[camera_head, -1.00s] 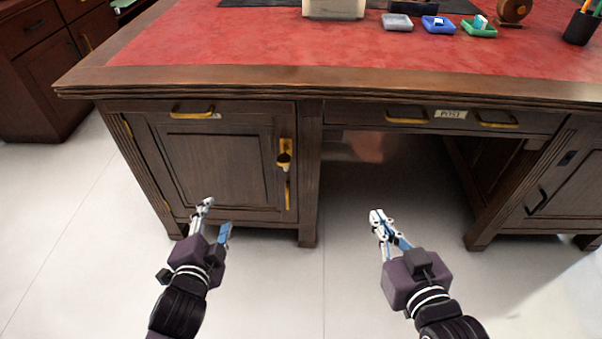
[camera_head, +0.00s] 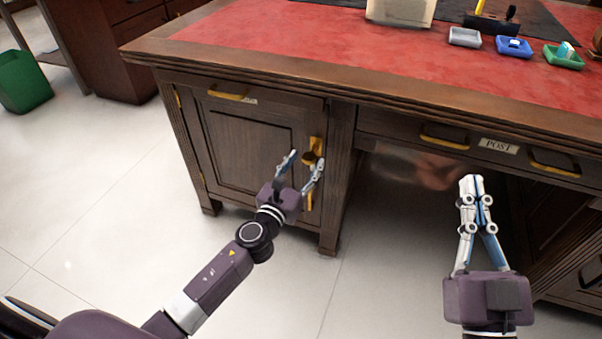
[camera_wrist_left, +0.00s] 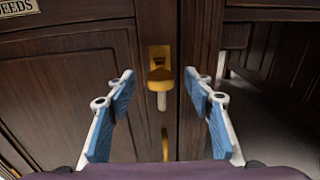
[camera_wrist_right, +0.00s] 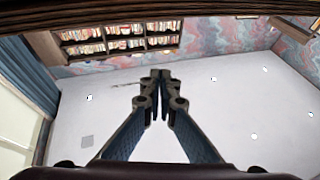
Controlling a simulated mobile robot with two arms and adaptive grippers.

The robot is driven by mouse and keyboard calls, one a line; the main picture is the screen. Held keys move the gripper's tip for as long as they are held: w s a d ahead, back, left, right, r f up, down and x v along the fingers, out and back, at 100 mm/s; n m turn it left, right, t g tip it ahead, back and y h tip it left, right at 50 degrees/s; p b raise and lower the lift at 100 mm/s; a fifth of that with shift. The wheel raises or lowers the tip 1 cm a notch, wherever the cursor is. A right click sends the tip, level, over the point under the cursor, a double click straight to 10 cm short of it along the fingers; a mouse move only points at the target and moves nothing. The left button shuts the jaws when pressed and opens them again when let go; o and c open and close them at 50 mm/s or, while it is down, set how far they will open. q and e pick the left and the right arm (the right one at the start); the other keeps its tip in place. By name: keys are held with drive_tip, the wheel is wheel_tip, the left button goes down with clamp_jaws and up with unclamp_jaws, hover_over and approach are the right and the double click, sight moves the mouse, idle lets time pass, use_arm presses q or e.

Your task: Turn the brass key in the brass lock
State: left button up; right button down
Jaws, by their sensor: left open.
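The brass lock (camera_head: 316,145) is a tall plate on the right edge of the desk's left cabinet door. It also shows upright in the left wrist view (camera_wrist_left: 160,52). The brass key (camera_wrist_left: 160,77) sticks out of it, its broad head facing my left gripper. My left gripper (camera_head: 306,158) is open in front of the lock. In the left wrist view its blue-padded fingers stand on either side of the key head, with a gap on both sides. My right gripper (camera_head: 471,180) has its fingertips together, empty, in front of the knee space.
The wooden desk (camera_head: 230,58) has a red leather top with small trays (camera_head: 514,47). A brass door pull (camera_wrist_left: 165,145) is below the lock. A drawer labelled POST (camera_head: 499,146) is right of the door. A green bin (camera_head: 24,82) stands far left on open floor.

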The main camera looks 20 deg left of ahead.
sight(307, 160)
use_arm(q)
drive_tip(key=shift+w+d, duration=0.2)
drive_tip(key=shift+w, duration=1.45)
use_arm(e)
drive_tip(key=shift+s+r+t, duration=0.35)
drive_tip(key=shift+r+t, duration=0.05)
drive_tip(key=shift+r, duration=0.25)
drive_tip(key=shift+s+r+t, duration=0.3)
drive_tip(key=shift+r+t, duration=0.1)
drive_tip(key=shift+r, duration=0.2)
use_arm(q)
drive_tip(key=c, duration=1.3)
drive_tip(key=o, duration=0.4)
drive_tip(key=c, duration=0.3)
drive_tip(key=shift+w+n+b, duration=0.1)
drive_tip(key=shift+n+b, duration=0.45)
drive_tip(key=shift+n, duration=0.95)
use_arm(e)
drive_tip(key=shift+s+d+r+t+y, duration=0.1)
drive_tip(key=shift+s+r+t+y, duration=0.3)
drive_tip(key=shift+s+r+t, duration=0.45)
drive_tip(key=shift+s+d+r+t+y, duration=0.1)
drive_tip(key=shift+s+r+t+y, duration=0.35)
drive_tip(key=shift+s+r, duration=0.65)
drive_tip(key=shift+w+r, duration=0.2)
drive_tip(key=shift+w, duration=0.05)
